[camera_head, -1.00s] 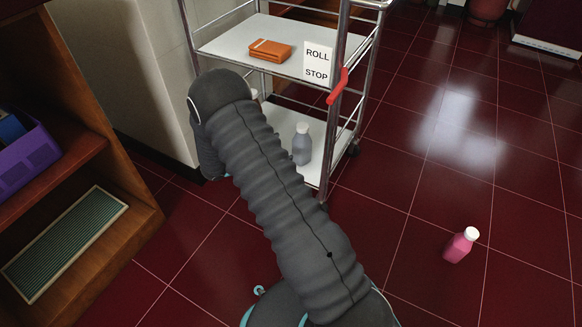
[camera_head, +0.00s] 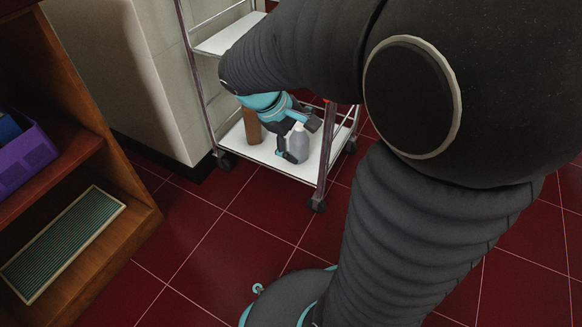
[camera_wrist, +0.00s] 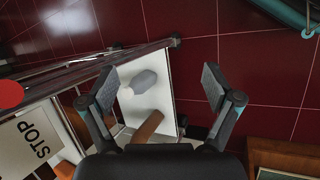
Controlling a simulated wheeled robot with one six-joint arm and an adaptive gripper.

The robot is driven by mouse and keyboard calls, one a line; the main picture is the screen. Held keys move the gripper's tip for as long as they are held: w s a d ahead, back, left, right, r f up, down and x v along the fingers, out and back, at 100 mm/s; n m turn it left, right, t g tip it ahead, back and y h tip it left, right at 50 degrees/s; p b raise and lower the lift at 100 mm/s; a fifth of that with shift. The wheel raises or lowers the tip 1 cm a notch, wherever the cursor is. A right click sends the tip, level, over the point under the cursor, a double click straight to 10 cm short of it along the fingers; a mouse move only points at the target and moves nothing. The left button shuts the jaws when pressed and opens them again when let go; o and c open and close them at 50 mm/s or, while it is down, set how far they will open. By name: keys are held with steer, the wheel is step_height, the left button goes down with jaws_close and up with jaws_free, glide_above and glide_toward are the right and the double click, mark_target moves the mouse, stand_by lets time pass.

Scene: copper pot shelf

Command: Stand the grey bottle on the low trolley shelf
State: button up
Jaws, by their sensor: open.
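The grey bottle (camera_head: 293,151) with a whitish cap stands upright on the white low trolley shelf (camera_head: 278,163). My gripper (camera_head: 302,139) is open beside it at the low shelf, with one finger in front of part of the bottle. In the wrist view the grey bottle (camera_wrist: 147,82) shows beyond my open gripper (camera_wrist: 159,86), closer to the left finger. Nothing is held between the fingers. I cannot tell whether a finger touches the bottle.
A brown upright object (camera_head: 252,126) stands on the low shelf left of the bottle. The upper shelf (camera_head: 222,38) and trolley posts are close to my arm. A wooden cabinet (camera_head: 95,160) is at the left. Red floor in front is clear.

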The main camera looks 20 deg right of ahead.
steer(key=s+a+r+m+t+y, duration=0.5)
steer(key=s+a, duration=0.3)
steer(key=s, duration=0.3)
steer(key=shift+s+r+t+y, duration=0.4)
steer(key=shift+r+t+y, duration=0.1)
steer(key=shift+r, duration=0.1)
step_height(320, 180, up, 8)
steer(key=p, duration=0.8)
steer(key=shift+r, duration=0.2)
